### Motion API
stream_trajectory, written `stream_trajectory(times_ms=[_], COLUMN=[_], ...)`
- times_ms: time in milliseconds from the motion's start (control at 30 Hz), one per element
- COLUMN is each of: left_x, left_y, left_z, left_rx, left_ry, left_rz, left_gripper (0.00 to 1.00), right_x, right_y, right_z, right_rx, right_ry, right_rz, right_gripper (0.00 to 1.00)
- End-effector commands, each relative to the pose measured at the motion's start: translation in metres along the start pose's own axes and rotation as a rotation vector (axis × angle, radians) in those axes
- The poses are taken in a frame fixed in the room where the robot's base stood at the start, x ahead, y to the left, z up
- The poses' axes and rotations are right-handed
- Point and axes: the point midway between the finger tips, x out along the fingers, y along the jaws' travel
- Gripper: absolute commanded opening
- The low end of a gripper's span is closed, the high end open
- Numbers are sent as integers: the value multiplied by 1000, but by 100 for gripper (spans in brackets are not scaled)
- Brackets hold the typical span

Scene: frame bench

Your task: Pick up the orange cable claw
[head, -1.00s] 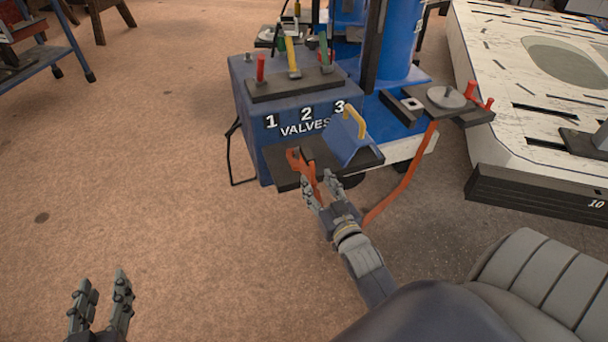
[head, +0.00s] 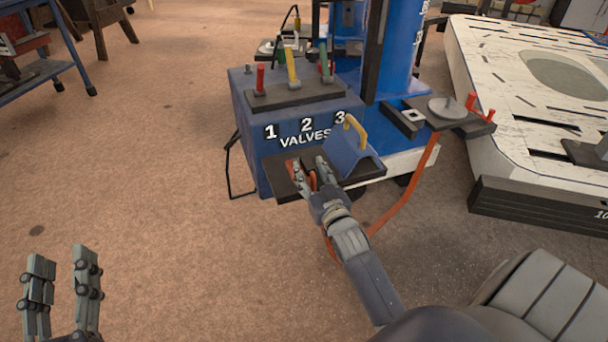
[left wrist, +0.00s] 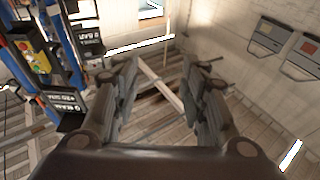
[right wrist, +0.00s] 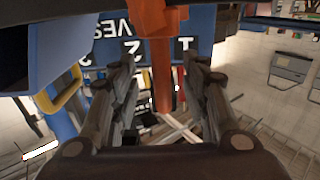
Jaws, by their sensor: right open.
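The orange cable claw (right wrist: 157,60) hangs down between the fingers of my right gripper in the right wrist view. In the head view, my right gripper (head: 310,170) is at the dark shelf at the front of the valve box and hides most of the claw. Its fingers stand apart on both sides of the claw; I cannot tell whether they touch it. The orange cable (head: 406,195) loops below the shelf and up to the right. My left gripper (head: 62,262) is open and empty above the floor at the lower left.
The blue valve box (head: 245,130) with red, yellow and green levers stands behind the shelf. A blue block with a yellow handle (head: 355,130) sits right of my right gripper. A white slotted platform (head: 500,130) is further right.

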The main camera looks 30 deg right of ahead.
Motion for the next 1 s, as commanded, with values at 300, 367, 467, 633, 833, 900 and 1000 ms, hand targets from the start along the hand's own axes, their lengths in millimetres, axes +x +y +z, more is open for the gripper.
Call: stream_trajectory(times_ms=[300, 367, 467, 633, 833, 900, 1000], left_x=[-6, -8, -11, -12, -12, -12, -12], left_y=[6, 7, 8, 8, 8, 8, 8], left_z=[-48, -55, -64, -70, -69, -69, -69], left_rx=[-10, -12, -13, -14, -14, -14, -14], left_ry=[264, 302, 347, 372, 371, 371, 370], left_rz=[13, 15, 17, 18, 17, 17, 17], left_gripper=[40, 40, 40, 40, 40, 40, 40], right_x=[28, 32, 37, 40, 40, 40, 40], right_y=[-3, -3, -3, -3, -3, -3, -3], right_z=[0, 0, -1, -1, -1, -1, -1], right_rx=[-1, -1, -1, -1, -1, -1, -1], right_ry=[1, 0, 1, -2, -1, -1, -1], right_rz=[-1, -1, -1, -1, -1, -1, -1], right_gripper=[42, 42, 42, 42, 33, 18, 0])
